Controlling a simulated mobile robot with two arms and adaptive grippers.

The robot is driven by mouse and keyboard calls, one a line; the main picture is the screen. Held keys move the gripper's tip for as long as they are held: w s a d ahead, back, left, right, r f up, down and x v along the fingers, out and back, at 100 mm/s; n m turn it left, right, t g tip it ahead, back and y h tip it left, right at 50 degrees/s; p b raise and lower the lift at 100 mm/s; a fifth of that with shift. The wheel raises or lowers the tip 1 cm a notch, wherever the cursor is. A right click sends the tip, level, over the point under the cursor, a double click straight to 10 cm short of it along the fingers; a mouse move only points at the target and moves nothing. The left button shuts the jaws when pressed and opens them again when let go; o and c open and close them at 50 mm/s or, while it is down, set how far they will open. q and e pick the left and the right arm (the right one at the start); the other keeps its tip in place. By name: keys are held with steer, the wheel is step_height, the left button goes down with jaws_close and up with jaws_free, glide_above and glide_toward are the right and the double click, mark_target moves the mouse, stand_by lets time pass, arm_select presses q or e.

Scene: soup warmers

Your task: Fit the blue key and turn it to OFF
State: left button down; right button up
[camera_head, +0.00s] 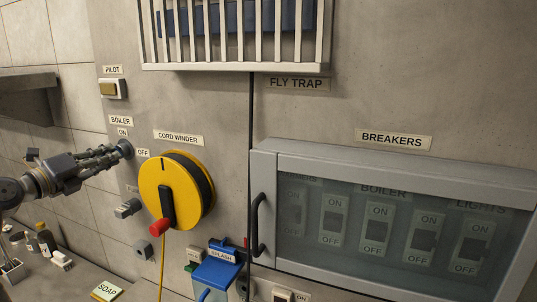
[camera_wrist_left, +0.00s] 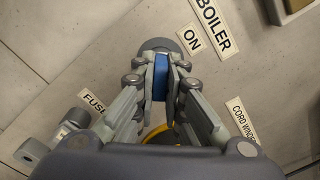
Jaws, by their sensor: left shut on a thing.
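My left gripper (camera_head: 112,152) reaches in from the left to the round grey boiler lock (camera_head: 125,149) on the wall. In the left wrist view its fingers (camera_wrist_left: 161,82) are shut on the blue key (camera_wrist_left: 160,74), one finger on each side. The key's far end is at the grey lock disc (camera_wrist_left: 158,45); how deep it sits cannot be told. The ON label (camera_head: 123,132) is above the lock and the OFF label (camera_head: 143,153) is to its right. In the head view the key is hidden by the fingers. My right gripper is not in view.
A yellow cord winder (camera_head: 159,186) with a red knob (camera_head: 159,228) stands out right of the lock. A grey knob (camera_head: 128,208) is below. The breaker box (camera_head: 262,165) is at the right, its glass door shut. Soap and bottles (camera_head: 46,240) stand lower left.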

arm_select(q)
steer(key=shift+r+m+b, duration=0.15)
steer(key=shift+m+b, duration=0.35)
steer(key=shift+m, duration=0.3)
steer(key=shift+r+m+b, duration=0.15)
steer(key=shift+m+b, duration=0.3)
steer(key=shift+m, duration=0.75)
steer(key=c, duration=1.6)
jaws_free()
steer(key=shift+w, duration=0.1)
steer(key=shift+w+d+f, duration=0.15)
steer(key=shift+f, duration=0.05)
steer(key=shift+f, duration=0.1)
